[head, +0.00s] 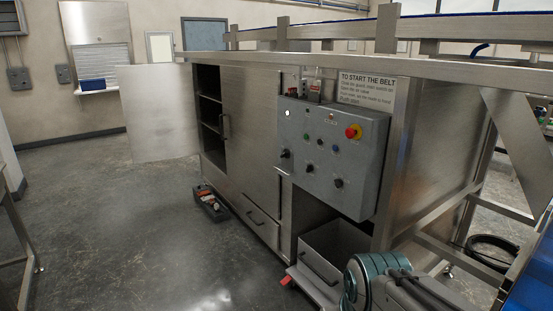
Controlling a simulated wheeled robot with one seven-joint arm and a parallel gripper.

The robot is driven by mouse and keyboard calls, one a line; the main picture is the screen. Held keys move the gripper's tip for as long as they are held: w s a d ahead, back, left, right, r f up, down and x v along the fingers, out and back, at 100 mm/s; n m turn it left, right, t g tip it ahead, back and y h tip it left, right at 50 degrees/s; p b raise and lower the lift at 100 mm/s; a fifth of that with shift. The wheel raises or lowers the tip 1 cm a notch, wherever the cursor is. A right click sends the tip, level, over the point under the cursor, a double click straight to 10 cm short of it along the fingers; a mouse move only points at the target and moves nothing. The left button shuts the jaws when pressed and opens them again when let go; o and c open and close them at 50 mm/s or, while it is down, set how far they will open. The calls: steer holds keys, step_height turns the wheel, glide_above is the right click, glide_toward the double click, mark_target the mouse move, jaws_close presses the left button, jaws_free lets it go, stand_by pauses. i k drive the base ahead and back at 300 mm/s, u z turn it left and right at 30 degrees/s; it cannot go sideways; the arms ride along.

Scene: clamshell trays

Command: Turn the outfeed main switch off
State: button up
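A grey control panel (362,165) is fixed to the front of the steel machine, right of centre in the head view. It carries a red mushroom button on a yellow base (353,132), a row of small buttons, and black rotary knobs: a left knob (285,154), a middle knob (308,168) and a right knob (338,183). The labels are too small to read, so I cannot tell which one is the outfeed main switch, or the knobs' positions. Part of my arm shows at the bottom right, below the panel. My gripper is not in view.
A sign headed "TO START THE BELT" (366,86) stands above the panel. A cabinet door (158,112) is swung open at left. A steel drawer (334,252) is pulled out below the panel. A dark toolbox (211,205) lies on the floor. The floor at left is clear.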

mark_target(286, 154)
steer(key=u, duration=0.85)
steer(key=i, duration=2.25)
steer(key=z, duration=0.85)
steer(key=i, duration=0.25)
steer(key=z, duration=0.25)
